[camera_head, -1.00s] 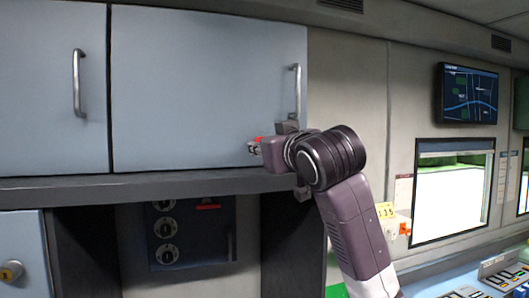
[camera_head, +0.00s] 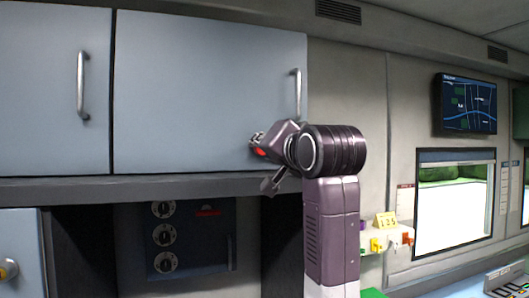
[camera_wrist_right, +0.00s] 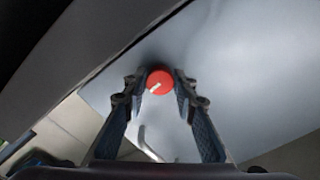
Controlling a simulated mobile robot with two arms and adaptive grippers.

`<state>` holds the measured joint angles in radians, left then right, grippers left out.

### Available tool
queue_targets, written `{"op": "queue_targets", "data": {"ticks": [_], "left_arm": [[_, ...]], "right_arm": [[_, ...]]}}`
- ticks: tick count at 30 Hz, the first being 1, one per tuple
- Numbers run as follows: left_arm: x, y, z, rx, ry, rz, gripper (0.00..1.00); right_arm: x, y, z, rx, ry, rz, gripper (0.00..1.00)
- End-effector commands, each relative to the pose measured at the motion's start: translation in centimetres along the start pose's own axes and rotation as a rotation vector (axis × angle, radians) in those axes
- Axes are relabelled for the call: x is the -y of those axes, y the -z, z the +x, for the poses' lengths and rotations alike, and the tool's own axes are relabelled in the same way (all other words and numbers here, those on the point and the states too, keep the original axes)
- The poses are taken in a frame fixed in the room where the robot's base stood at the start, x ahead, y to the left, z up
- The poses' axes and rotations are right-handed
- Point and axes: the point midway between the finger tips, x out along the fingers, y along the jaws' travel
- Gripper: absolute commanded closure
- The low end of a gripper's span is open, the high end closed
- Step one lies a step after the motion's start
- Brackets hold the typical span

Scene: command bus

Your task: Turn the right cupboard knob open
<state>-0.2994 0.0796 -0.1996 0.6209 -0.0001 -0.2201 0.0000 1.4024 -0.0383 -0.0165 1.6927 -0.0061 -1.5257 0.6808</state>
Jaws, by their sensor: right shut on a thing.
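The right cupboard door (camera_head: 205,95) is pale blue-grey, with a bar handle (camera_head: 298,95) at its right edge, and looks closed. A round red knob (camera_wrist_right: 160,80) with a white mark sits on the door's lower right in the wrist view. The mark lies tilted, rising to the right. In the head view only a bit of red (camera_head: 260,152) shows at the gripper, which largely hides the knob. My right gripper (camera_head: 257,145) is at the door's lower right and is shut on the red knob, one finger on each side (camera_wrist_right: 160,90). My left gripper is not in view.
A second cupboard door (camera_head: 50,95) with a bar handle is at the left. A shelf edge (camera_head: 120,188) runs just below the doors. A panel with several round dials (camera_head: 190,240) is underneath. A wall screen (camera_head: 467,104) and a window (camera_head: 455,200) are at the right.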

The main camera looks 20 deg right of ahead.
Motion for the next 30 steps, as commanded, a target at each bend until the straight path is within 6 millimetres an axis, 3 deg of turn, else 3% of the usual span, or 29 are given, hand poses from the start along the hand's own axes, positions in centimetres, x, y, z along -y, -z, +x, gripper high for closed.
{"op": "queue_targets", "data": {"ticks": [9, 24, 25, 30], "left_arm": [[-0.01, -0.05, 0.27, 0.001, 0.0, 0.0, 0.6], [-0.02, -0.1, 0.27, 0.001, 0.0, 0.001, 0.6], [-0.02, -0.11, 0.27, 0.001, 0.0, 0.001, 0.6], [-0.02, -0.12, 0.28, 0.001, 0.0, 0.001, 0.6]], "right_arm": [[0.11, 0.19, -0.07, -0.005, 0.003, 0.101, 0.99], [0.13, 0.26, -0.08, -0.006, 0.004, 0.116, 0.99], [0.13, 0.27, -0.08, -0.006, 0.003, 0.116, 0.71], [0.09, 0.19, -0.06, -0.004, 0.002, 0.115, 0.57]]}}
